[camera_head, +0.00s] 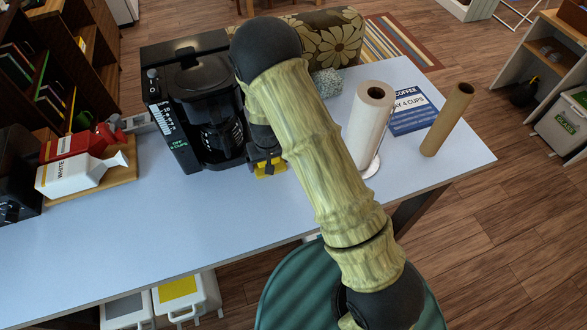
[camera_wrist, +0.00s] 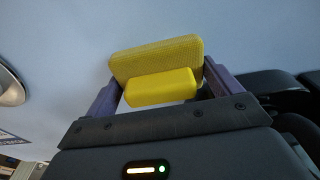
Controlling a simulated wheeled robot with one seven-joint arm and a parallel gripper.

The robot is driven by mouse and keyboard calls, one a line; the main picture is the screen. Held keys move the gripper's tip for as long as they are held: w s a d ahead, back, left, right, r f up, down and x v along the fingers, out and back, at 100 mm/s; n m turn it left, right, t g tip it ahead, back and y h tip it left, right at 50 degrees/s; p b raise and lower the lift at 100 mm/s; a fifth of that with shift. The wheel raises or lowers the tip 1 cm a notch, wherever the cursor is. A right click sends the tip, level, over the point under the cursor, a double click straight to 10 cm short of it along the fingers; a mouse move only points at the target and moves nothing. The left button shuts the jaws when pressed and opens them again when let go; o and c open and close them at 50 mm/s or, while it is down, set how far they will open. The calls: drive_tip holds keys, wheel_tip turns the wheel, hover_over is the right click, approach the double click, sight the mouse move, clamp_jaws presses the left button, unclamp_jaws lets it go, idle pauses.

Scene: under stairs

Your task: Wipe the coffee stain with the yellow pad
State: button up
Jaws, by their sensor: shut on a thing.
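The yellow pad (camera_wrist: 155,58) has a wide block and a smaller raised grip (camera_wrist: 160,88). My gripper (camera_wrist: 158,82) is shut on it, one finger at each side. In the head view the pad (camera_head: 270,170) shows low at the table, just right of the coffee maker and partly behind my gripper and arm. I cannot tell whether the pad touches the tabletop. No coffee stain shows in either view; my arm and the pad cover part of the table.
The coffee maker (camera_head: 195,110) stands close left of my gripper. White and red cartons (camera_head: 82,172) lie at left. The front tabletop (camera_head: 150,235) is clear.

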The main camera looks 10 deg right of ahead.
drive_tip(key=shift+w+r, duration=0.2)
drive_tip(key=shift+r, duration=1)
drive_tip(key=shift+s+d+r+p, duration=0.1)
drive_tip(key=shift+s+r+p, duration=0.25)
drive_tip(key=shift+r+p, duration=1)
drive_tip(key=shift+r, duration=0.05)
drive_tip(key=shift+r+p, duration=1.05)
drive_tip(key=shift+r, duration=0.45)
drive_tip(key=shift+d+f, duration=0.1)
